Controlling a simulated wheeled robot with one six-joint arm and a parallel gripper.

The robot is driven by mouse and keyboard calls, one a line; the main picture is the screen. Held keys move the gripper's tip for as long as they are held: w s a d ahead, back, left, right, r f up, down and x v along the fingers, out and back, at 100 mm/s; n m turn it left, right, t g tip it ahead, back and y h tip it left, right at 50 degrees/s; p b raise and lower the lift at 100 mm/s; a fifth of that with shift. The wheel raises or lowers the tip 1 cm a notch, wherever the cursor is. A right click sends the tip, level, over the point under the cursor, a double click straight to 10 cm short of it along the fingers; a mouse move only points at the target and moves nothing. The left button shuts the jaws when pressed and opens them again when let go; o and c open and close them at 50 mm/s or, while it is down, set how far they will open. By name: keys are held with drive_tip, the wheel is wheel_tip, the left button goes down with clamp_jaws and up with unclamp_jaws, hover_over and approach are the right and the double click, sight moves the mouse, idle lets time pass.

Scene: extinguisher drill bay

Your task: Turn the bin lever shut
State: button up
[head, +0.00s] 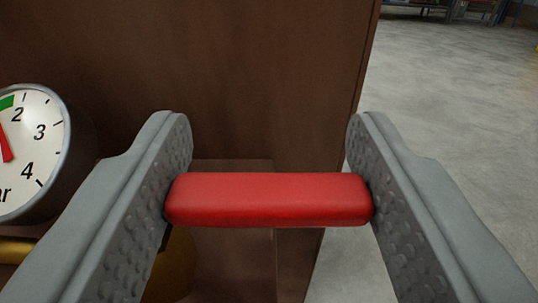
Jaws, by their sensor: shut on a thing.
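A red bar (268,199), which looks like the lever's handle, lies level across the middle of the head view. My gripper (269,195) has its two grey, dimpled fingers at the bar's left and right ends. Both fingers touch it, so the gripper is shut on the red lever. The lever's pivot and mount are hidden, and I cannot tell how far it is turned.
A round white gauge (30,145) with a red needle sits close by on the left. A brass-coloured part (15,250) shows below it. A brown panel (260,70) stands behind the lever. Open grey concrete floor (455,110) lies to the right.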

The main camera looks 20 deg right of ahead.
sight(351, 215)
drive_tip(key=shift+s+a+m+h, duration=0.1)
drive_tip(key=shift+m+h, duration=0.2)
drive_tip(key=shift+h, duration=0.1)
drive_tip(key=h, duration=0.1)
drive_tip(key=m+g+h, duration=0.1)
drive_tip(key=s+m+g+h, duration=0.1)
drive_tip(key=shift+a, duration=0.3)
drive_tip(key=m+g+h, duration=0.2)
drive_tip(key=h, duration=0.1)
drive_tip(key=s+a+m+g+h, duration=0.1)
drive_tip(key=m, duration=0.1)
drive_tip(key=shift+g+h, duration=0.3)
drive_tip(key=shift+g, duration=0.1)
drive_tip(key=m+g+h, duration=0.1)
drive_tip(key=g, duration=0.1)
drive_tip(key=a+m+g+h, duration=0.1)
drive_tip(key=g, duration=0.1)
drive_tip(key=m+g+h, duration=0.1)
drive_tip(key=m, duration=0.1)
drive_tip(key=shift+s+a+g, duration=0.15)
drive_tip(key=shift+s+g, duration=0.25)
drive_tip(key=shift+s+a+m+g+h, duration=0.1)
drive_tip(key=shift+a+m+g+h, duration=0.15)
drive_tip(key=shift+m+g, duration=0.6)
drive_tip(key=shift+a+m+g+h, duration=0.25)
drive_tip(key=shift+m+g, duration=0.3)
drive_tip(key=shift+g, duration=0.6)
drive_tip(key=o, duration=1.4)
